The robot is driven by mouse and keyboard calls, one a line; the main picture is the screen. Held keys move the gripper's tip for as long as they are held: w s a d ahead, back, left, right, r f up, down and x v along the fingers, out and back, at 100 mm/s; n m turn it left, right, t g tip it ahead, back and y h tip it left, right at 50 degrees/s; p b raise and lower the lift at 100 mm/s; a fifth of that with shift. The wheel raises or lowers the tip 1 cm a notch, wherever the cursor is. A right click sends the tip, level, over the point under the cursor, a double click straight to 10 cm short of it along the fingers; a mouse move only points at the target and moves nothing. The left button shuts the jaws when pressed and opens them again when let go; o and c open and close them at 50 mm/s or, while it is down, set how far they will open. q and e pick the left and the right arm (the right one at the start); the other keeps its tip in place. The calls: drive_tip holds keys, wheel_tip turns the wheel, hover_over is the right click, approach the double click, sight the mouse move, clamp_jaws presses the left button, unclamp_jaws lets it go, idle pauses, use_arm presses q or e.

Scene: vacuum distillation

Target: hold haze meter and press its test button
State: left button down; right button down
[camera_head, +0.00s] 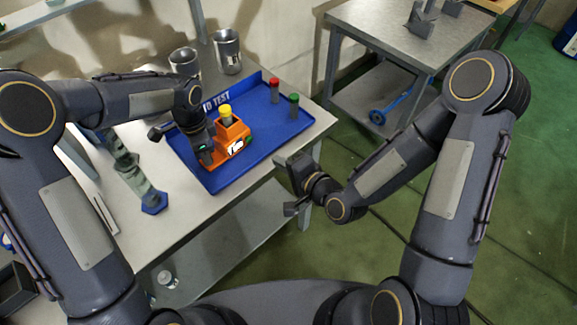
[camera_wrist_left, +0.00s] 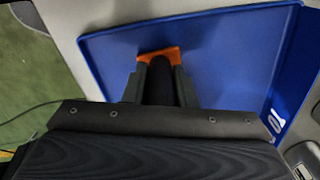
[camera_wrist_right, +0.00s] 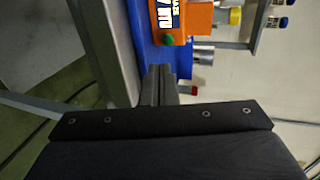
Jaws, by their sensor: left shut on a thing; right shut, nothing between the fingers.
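The orange haze meter (camera_head: 229,143) stands on the blue tray (camera_head: 262,150), with a yellow-capped vial in its top, a display on its front and a green button at its right side. My left gripper (camera_head: 207,152) is shut on the meter's left part; in the left wrist view an orange piece (camera_wrist_left: 160,54) shows between its fingers (camera_wrist_left: 160,85). My right gripper (camera_head: 296,190) is shut and empty, off the tray's front right edge, apart from the meter. The right wrist view shows the meter (camera_wrist_right: 185,18) and its green button (camera_wrist_right: 168,40) beyond the fingertips (camera_wrist_right: 159,75).
A red-capped vial (camera_head: 274,90) and a green-capped vial (camera_head: 293,104) stand on the tray's right part. Two metal cups (camera_head: 228,52) stand behind the tray. A blue-footed grey-green stand (camera_head: 135,178) is at the left. Another grey table (camera_head: 405,32) stands at the back right.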

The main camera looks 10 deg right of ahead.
drive_tip(key=shift+v, duration=1.4)
use_arm(q)
drive_tip(key=c, duration=1.1)
unclamp_jaws()
wheel_tip(320, 180, up, 12)
drive_tip(key=shift+r, duration=0.1)
drive_tip(key=o, duration=0.5)
